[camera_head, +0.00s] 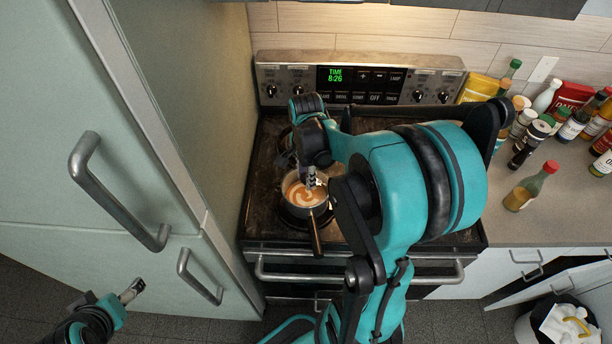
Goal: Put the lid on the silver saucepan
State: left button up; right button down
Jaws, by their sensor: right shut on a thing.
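The silver saucepan (303,206) stands on the front left of the stove, its dark handle (316,236) toward me. Its top is uncovered where I see it, showing orange contents with a pale swirl. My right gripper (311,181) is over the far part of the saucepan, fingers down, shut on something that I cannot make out. I cannot tell whether it touches the pan. I cannot pick out the lid; my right arm hides much of the stove. My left gripper (132,290) is low at the left, away from the stove; its jaw state is unclear.
A tall pale green cabinet (200,100) borders the stove on the left. The control panel (360,80) is behind. Several bottles crowd the right counter (540,215), with a sauce bottle (527,188) nearest. An open drawer and bin (530,325) are lower right.

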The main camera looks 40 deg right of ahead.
jog(key=shift+f, duration=0.1)
dwell(0.6)
jog(key=c, duration=0.6)
grip_release()
jog(key=shift+c, duration=0.2)
jog(key=shift+r+p, duration=2.65)
jog(key=shift+r, duration=0.9)
jog(key=shift+c, duration=0.4)
grip_shut()
